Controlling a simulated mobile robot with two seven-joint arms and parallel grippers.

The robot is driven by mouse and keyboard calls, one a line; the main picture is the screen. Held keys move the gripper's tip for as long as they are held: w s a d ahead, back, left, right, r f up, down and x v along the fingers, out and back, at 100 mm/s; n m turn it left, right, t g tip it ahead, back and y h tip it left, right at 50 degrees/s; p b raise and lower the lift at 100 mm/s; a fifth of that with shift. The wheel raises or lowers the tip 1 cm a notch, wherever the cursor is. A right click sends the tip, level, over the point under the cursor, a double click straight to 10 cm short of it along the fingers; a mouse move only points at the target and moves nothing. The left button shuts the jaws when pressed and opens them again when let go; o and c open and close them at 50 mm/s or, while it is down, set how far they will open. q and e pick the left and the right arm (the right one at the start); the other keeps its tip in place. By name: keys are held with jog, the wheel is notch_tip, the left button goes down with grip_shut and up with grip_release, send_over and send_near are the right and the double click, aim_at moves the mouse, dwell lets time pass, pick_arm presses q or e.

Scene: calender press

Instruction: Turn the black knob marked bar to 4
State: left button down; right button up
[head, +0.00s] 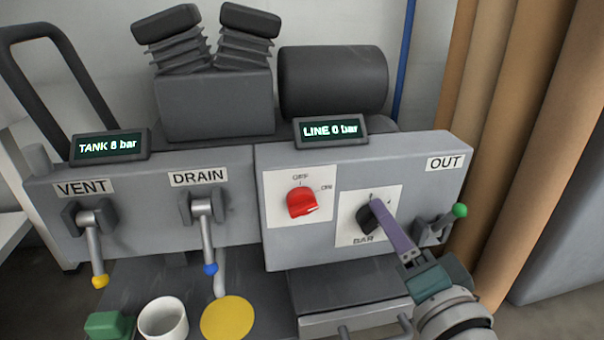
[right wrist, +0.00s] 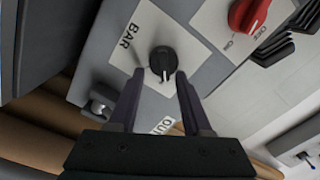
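The black knob (head: 367,219) sits on a white plate marked BAR (head: 350,232) on the grey panel, partly hidden by my right gripper in the head view. My right gripper (head: 378,207) reaches it from the lower right. In the right wrist view the knob (right wrist: 163,60) shows whole, with a white pointer line. The tips of my right gripper (right wrist: 160,74) are apart, one to each side of the knob's near end. I cannot tell whether they touch it. My left gripper is not in view.
A red OFF/ON knob (head: 302,203) is left of the black knob. A green-tipped OUT lever (head: 459,211) stands close to my right gripper. VENT (head: 98,281) and DRAIN (head: 210,268) levers are farther left. A white cup (head: 163,320) stands below.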

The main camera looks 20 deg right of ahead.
jog(key=shift+o, duration=1.1)
jog(key=shift+a, duration=0.2)
jog(key=shift+d, duration=0.15)
jog(key=shift+s+r, duration=0.15)
jog(key=p+v, duration=0.4)
jog(key=v, duration=0.5)
jog(key=shift+s, duration=0.35)
